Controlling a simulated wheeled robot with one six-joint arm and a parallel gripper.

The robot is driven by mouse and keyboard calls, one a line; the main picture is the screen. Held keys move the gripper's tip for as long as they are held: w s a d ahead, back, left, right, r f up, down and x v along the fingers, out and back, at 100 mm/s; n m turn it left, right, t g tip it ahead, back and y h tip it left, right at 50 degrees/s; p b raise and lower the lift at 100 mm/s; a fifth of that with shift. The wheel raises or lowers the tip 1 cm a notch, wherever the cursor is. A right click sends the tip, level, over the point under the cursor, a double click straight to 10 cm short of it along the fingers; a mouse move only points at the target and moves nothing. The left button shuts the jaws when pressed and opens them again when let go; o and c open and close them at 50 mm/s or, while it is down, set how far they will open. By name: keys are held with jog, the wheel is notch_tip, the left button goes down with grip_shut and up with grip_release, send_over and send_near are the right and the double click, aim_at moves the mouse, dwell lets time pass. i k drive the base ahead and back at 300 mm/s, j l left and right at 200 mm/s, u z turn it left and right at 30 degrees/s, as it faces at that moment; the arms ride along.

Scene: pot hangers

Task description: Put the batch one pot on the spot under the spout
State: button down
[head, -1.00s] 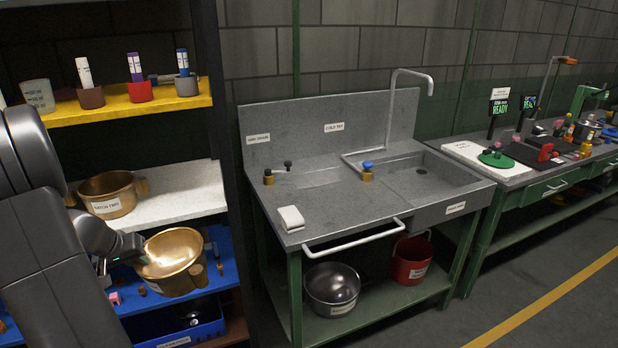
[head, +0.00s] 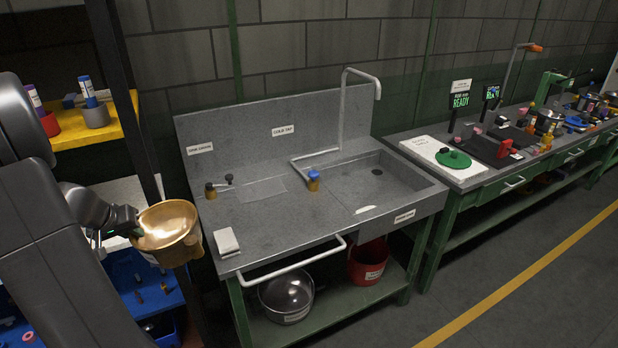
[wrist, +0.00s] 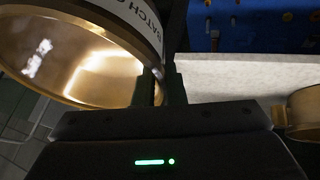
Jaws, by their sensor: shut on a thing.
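The brass pot (head: 167,233) is in my gripper, in front of the shelf's right post and left of the sink bench. Its open mouth faces up towards the head camera. My gripper (head: 139,226) is shut at its left side. In the wrist view the pot (wrist: 75,60) fills the upper left, with a white label whose visible start reads "BATCH"; the rest is cut off. The fingers (wrist: 160,88) close at its wall or handle; the exact contact is dark. The tall spout (head: 362,75) bends over the sink basin (head: 375,180) at the bench's right. A small pale mark (head: 365,209) lies in the basin.
A steel pot (head: 287,296) and red bucket (head: 367,262) sit below. Another brass pot (wrist: 303,113) is on the shelf.

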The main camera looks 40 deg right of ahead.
aim_at(370, 191)
jog(key=l+z, duration=0.15)
jog(key=l, duration=1.9)
jog(key=i+l, duration=0.15)
jog(key=l, duration=0.2)
jog(key=i+l+z, duration=0.1)
jog(key=l, duration=0.3)
jog(key=i+l, duration=0.2)
jog(key=l, duration=0.15)
jog(key=i+z, duration=0.1)
jog(key=i+l, duration=0.05)
jog(key=i, duration=0.05)
